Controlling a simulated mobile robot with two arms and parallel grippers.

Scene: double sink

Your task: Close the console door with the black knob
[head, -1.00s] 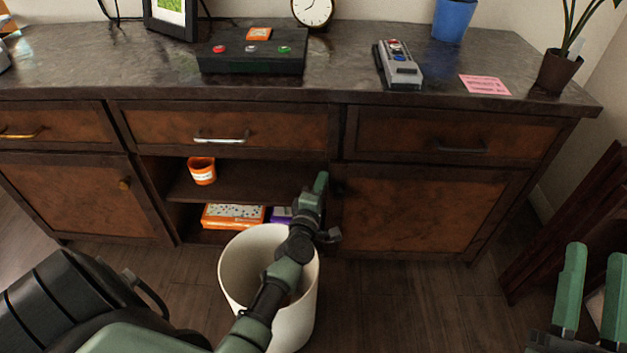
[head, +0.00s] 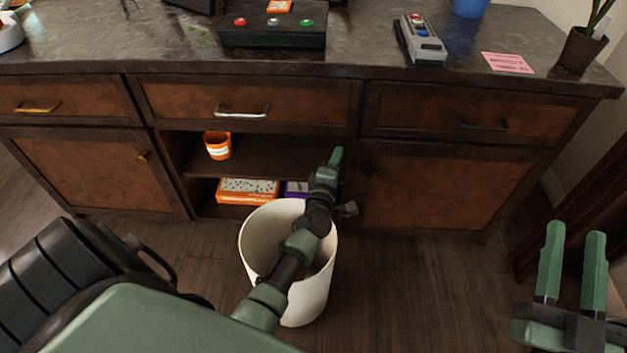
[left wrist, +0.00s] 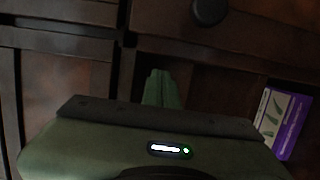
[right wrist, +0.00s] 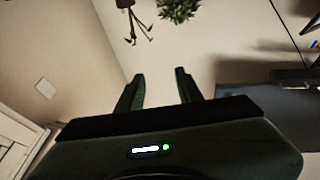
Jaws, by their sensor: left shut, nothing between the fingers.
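The console door with the black knob (head: 440,195) is the right-hand lower door in the head view. It looks flush or nearly flush with the cabinet front; a small gap is hard to judge. Its black knob (head: 368,168) is dark against the frame; the knob also shows at the top of the left wrist view (left wrist: 208,12). My left gripper (head: 336,157) is shut and empty, at the open shelf's right side, just left of the knob and apart from it. My right gripper (head: 572,250) is open and empty at the far right, away from the door.
A white bin (head: 262,235) stands on the floor under my left arm. The open shelf holds an orange cup (head: 217,145), an orange box (head: 247,191) and a purple box (head: 296,188). A dark wooden piece (head: 590,200) stands at the right. The floor before the door is clear.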

